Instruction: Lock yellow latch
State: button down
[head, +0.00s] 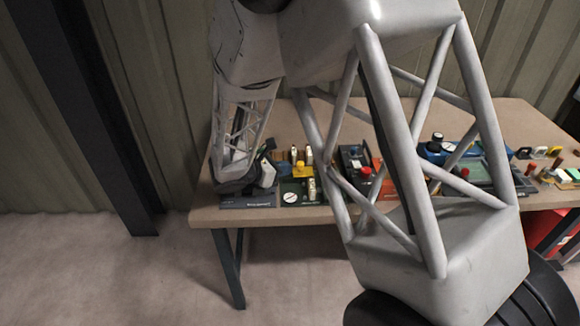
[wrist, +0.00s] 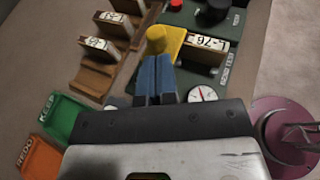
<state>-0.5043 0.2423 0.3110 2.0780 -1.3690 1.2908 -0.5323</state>
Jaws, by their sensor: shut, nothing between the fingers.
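The yellow latch (wrist: 170,42) has a raised round knob and a flat plate; it sits on a dark green panel (wrist: 222,75) in the wrist view. In the head view the latch (head: 303,169) shows small on the panel near the table's front edge. My gripper (wrist: 155,60) has blue fingers, shut together and empty. In the wrist view their tips overlap the latch's near edge, just below the knob. I cannot tell whether they touch it. A white block marked L-76 (wrist: 206,45) stands right beside the latch plate.
A dial (wrist: 202,94) and a black knob (wrist: 212,9) share the panel. A wooden rack (wrist: 95,80) with labelled blocks, a green bin (wrist: 70,120) and an orange bin (wrist: 41,158) lie left. A red button (head: 366,171) and other devices stand right along the table (head: 350,214).

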jog(key=v, duration=1.1)
jog(key=shift+a+f, duration=0.15)
jog(key=shift+a, duration=0.1)
jog(key=shift+s+d, duration=0.1)
jog(key=s+d+r+m+g+y, duration=0.25)
jog(key=s+d+r+m, duration=0.3)
jog(key=d, duration=0.35)
jog(key=s+d+r+m+g+y, duration=0.2)
jog(key=s+d+r+m+g, duration=0.3)
jog(key=d, duration=0.4)
jog(key=s+d+r+m+t+y, duration=0.2)
jog(key=s+m, duration=0.4)
jog(key=s, duration=0.3)
jog(key=s+d+r+m+t+y, duration=0.1)
jog(key=s+d+r+m+y, duration=0.3)
jog(key=s, duration=0.6)
jog(key=d+m+y, duration=0.2)
jog(key=m, duration=0.1)
jog(key=shift+s+r+t, duration=0.2)
jog(key=shift+r+t, duration=0.1)
jog(key=shift+t, duration=0.05)
